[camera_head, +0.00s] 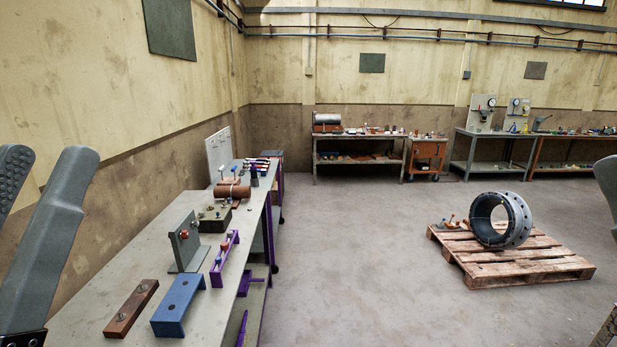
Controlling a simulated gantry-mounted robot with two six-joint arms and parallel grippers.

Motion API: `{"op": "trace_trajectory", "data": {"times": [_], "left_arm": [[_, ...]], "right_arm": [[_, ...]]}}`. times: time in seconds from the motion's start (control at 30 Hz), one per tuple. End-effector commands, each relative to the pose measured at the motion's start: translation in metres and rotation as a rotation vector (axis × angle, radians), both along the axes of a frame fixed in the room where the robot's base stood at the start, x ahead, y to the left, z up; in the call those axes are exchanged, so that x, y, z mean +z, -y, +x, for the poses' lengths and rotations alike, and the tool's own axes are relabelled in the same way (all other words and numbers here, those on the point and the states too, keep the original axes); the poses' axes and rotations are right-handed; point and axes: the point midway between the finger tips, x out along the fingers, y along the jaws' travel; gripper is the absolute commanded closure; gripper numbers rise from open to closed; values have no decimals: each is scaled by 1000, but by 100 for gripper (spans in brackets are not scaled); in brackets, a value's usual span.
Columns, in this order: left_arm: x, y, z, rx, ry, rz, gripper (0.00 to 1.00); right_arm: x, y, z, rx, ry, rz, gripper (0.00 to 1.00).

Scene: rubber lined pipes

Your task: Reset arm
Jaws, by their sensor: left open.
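My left gripper (46,165) shows at the left edge of the head view. Its two grey fingers point upward and stand apart, with nothing between them. It is in front of the near left end of the workbench (95,285) and touches nothing that I can see. A grey part of my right gripper (607,185) shows at the right edge. Most of it is cut off by the frame, so its jaw opening cannot be seen.
The workbench holds a brown block (131,307), a blue block (180,305), a purple bracket (224,258) and a grey angle plate (186,245). A flanged pipe ring (517,222) stands on a wooden pallet (525,272) at right. The floor (365,260) between them is clear.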

Motion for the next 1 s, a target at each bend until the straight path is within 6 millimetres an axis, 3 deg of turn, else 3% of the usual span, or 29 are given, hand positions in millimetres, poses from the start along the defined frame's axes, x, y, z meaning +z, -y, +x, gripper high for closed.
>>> {"op": "trace_trajectory", "data": {"times": [0.03,0.17,0.5,0.6,0.77,1.0], "left_arm": [[42,0,0,-1,-1,0,45],[98,0,1,-2,-1,-1,45],[267,1,1,-4,-1,-1,45],[304,1,1,-4,-1,-1,45],[333,1,1,-4,-2,0,45],[331,1,1,-4,-1,-1,45]], "right_arm": [[42,0,0,0,-1,0,50],[97,0,0,0,-2,0,50],[267,0,1,0,-2,0,50],[304,0,1,0,-2,0,50],[333,0,1,0,-2,0,50],[330,0,1,0,-3,0,50]]}}
